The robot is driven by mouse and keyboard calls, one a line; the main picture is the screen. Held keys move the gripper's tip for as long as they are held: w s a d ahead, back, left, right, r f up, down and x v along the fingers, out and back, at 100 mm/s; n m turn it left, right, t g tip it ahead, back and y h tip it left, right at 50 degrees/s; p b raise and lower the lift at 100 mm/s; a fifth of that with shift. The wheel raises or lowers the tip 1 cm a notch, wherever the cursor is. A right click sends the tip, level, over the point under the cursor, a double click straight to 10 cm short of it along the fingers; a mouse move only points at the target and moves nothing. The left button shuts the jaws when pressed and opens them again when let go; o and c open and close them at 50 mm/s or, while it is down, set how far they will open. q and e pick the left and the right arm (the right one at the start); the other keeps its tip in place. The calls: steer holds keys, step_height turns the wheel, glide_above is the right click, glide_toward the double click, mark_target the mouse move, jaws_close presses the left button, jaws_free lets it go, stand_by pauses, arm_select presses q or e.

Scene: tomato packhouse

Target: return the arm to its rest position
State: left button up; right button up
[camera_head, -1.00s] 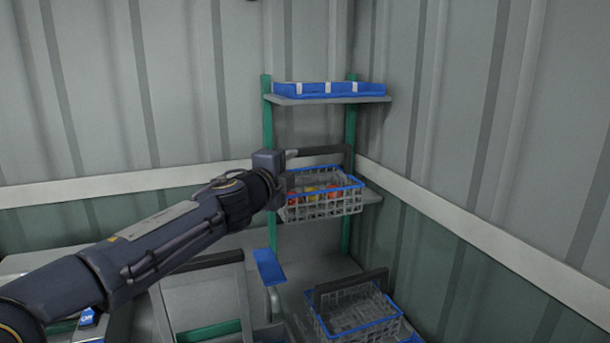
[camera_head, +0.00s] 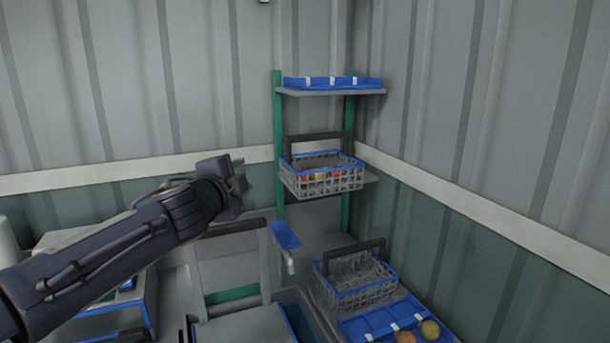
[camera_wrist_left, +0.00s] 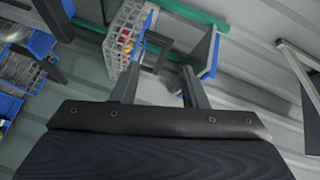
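My left arm comes in from the left in the head view, with its left gripper (camera_head: 243,174) raised left of the shelf and apart from it. In the left wrist view the two fingers stand apart with nothing held between them. A grey wire basket with a blue rim and dark handle (camera_head: 322,186) sits on the middle shelf and holds red and yellow tomatoes. This basket (camera_wrist_left: 119,38) also shows past the fingers in the left wrist view. My right gripper is not in view.
The shelf unit's top board (camera_head: 331,93) bears a blue tray (camera_head: 305,83). Below stands a second wire basket (camera_head: 362,293), beside a blue divided tray (camera_head: 372,325) with a few round fruits. A grey panel (camera_head: 228,263) stands below the gripper. Corrugated walls close the corner.

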arm_select(q)
steer(key=s+a+f+n+g+y, duration=0.25)
steer(key=s+a+f+n, duration=0.4)
steer(key=s, duration=0.35)
steer(key=s+a+f+n+g+y, duration=0.2)
steer(key=s+a+f+n+g, duration=0.1)
steer(key=s+a+f+n, duration=0.45)
steer(key=s+d+f+n+g+h, duration=0.2)
steer(key=s+f, duration=0.5)
steer(key=s, duration=0.4)
steer(key=s+d+f+n+g+h, duration=0.3)
steer(key=s+f, duration=0.3)
steer(key=s, duration=0.4)
steer(key=shift+s+d+f, duration=0.4)
steer(key=shift+d, duration=0.4)
